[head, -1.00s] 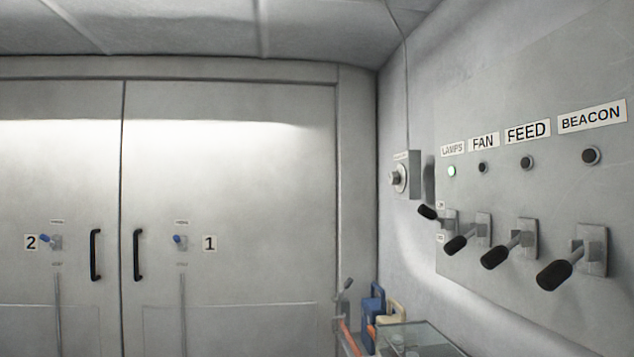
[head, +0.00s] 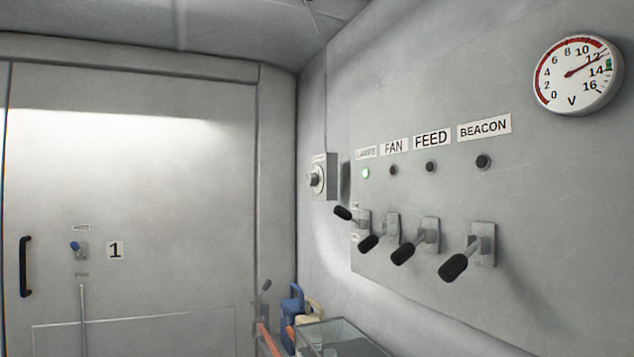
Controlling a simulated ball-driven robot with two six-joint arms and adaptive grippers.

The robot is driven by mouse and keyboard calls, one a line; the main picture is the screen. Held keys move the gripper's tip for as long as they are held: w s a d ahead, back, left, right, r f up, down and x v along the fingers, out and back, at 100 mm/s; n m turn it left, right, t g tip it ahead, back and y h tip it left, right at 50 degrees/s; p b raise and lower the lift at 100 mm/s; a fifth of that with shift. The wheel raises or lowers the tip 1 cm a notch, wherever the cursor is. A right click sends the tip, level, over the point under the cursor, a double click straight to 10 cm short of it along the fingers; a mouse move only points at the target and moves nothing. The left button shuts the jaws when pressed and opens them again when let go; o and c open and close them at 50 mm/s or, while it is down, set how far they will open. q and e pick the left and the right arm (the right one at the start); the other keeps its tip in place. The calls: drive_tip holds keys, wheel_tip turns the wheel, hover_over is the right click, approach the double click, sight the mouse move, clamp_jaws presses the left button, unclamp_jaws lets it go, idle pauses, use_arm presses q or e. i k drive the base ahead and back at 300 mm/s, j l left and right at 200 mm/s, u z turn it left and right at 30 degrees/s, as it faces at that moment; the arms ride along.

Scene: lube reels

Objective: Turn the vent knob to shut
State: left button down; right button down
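Neither of my grippers is in view.
Right of the box, a panel (head: 400,265) carries LAMPS, FAN, FEED and BEACON levers with black grips sticking out, the LAMPS light (head: 365,173) lit green. A voltmeter (head: 578,76) is at upper right. A blue object (head: 291,303) and a glass-topped case (head: 335,338) stand below.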

sight(312, 180)
drive_tip(key=i+j, duration=0.95)
drive_tip(key=j, duration=0.15)
